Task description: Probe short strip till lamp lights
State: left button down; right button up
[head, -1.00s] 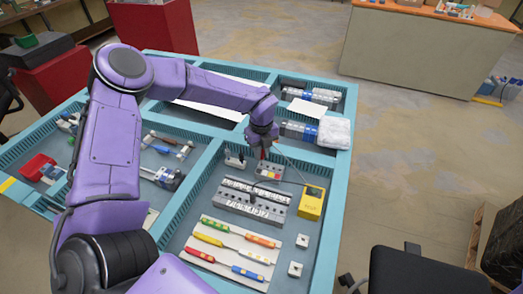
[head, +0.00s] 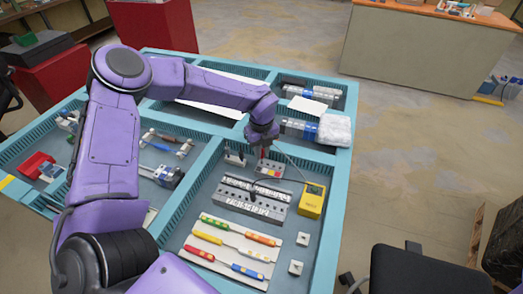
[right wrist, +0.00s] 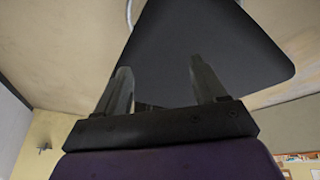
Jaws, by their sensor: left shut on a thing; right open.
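My left gripper (head: 262,141) is shut on a red probe (head: 262,153), which points down at the far side of the tray's right compartment. Below it lies a short grey strip (head: 270,169) with small coloured patches. The probe tip is at or just above this strip; I cannot tell if it touches. A longer grey terminal strip (head: 252,200) lies nearer, with a dark lead across it. A yellow meter (head: 312,199) stands to its right, with a cable running toward the gripper. I cannot make out a lit lamp. My right gripper (right wrist: 163,85) is open and empty in the right wrist view.
A small grey block (head: 235,158) stands left of the short strip. A pale board (head: 232,250) with coloured handles lies nearer. Two small white blocks (head: 296,267) sit at the right. Teal walls (head: 335,215) divide the tray. A black chair (head: 425,272) stands at the lower right.

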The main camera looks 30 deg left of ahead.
pick_arm(q)
jog(key=shift+f+b, duration=0.8)
jog(key=shift+f, duration=0.15)
dwell(0.4)
jog(key=c, duration=1)
grip_release()
